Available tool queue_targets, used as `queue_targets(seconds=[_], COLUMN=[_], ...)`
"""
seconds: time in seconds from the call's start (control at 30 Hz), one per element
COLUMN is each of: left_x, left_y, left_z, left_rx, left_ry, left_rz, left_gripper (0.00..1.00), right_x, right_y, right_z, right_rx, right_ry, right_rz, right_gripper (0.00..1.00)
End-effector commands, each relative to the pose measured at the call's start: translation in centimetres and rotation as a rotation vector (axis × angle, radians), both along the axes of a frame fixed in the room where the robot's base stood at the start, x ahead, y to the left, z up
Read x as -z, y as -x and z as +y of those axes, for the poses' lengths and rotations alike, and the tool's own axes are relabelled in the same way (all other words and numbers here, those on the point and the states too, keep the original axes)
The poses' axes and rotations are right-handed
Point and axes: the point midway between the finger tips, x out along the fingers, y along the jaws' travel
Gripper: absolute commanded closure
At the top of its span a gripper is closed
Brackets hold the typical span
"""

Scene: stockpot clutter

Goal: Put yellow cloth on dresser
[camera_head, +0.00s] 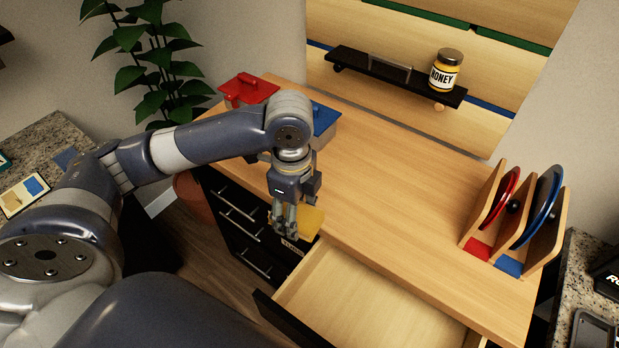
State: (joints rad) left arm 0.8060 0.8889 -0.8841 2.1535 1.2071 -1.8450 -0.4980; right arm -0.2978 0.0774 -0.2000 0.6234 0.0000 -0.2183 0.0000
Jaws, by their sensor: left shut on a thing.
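The yellow cloth (311,221) is a small flat patch at the fingertips of my left gripper (285,232). The gripper is shut on the cloth and points down at the front left edge of the dresser (400,200). I cannot tell whether the cloth touches the dresser top; part of it is hidden behind the fingers. The dresser has a light wood top and black drawer fronts, and one drawer (360,300) is pulled open and looks empty. My right gripper is not in view.
A red-lidded pot (249,88) and a blue-lidded pot (325,120) stand at the dresser's back left. A wooden rack (545,240) with red and blue lids stands at the right. A honey jar (446,71) sits on a black wall shelf (350,62). The dresser's middle is clear.

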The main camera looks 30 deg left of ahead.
Motion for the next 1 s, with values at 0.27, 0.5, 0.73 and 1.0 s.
queue_targets(seconds=[0.27,0.5,0.73,1.0], left_x=[0.3,0.5,0.9,1.4], left_y=[-0.4,-4.2,-8.6,-13.1], left_z=[0.5,1.6,2.9,4.2], left_rx=[0.154,0.159,0.16,0.16], left_ry=[-0.003,-0.003,-0.002,-0.003], left_rz=[0.001,0.001,0.001,0.001], left_gripper=[0.7,0.7,0.7,0.7], right_x=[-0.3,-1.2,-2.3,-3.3], right_y=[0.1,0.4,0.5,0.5], right_z=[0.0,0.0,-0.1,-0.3], right_rx=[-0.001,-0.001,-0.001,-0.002], right_ry=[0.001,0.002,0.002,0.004], right_rz=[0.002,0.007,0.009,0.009], right_gripper=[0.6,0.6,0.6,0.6])
